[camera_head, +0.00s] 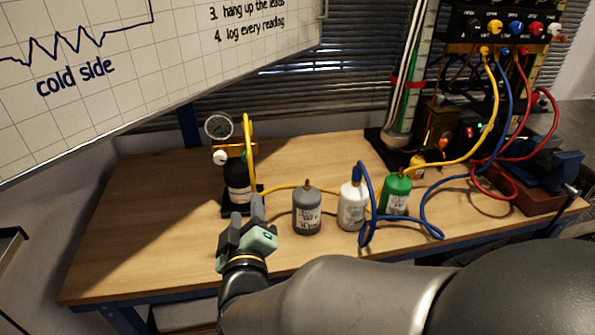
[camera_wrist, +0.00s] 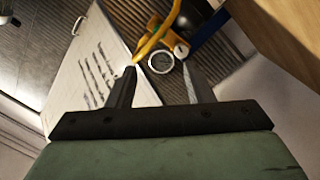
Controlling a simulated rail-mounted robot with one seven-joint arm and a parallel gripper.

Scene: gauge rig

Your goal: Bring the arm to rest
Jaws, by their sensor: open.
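My gripper (camera_head: 244,213) is above the left part of the wooden workbench (camera_head: 150,207), in front of the dark bottle (camera_head: 239,180) with the pressure gauge (camera_head: 219,126) on top. In the wrist view my gripper (camera_wrist: 158,80) shows two fingers spread apart with nothing between them. The round gauge (camera_wrist: 160,62) appears beyond the fingertips there, with a yellow hose (camera_wrist: 158,35) beside it. My arm reaches in from the lower right of the head view.
Grey (camera_head: 307,212), white (camera_head: 352,205) and green (camera_head: 396,193) bottles stand right of my gripper. A blue lead (camera_head: 425,222) loops among them. A panel with coloured plugs (camera_head: 515,27) and a blue vise (camera_head: 548,172) are at the right. A whiteboard (camera_head: 130,70) overhangs the left. The bench's left front is clear.

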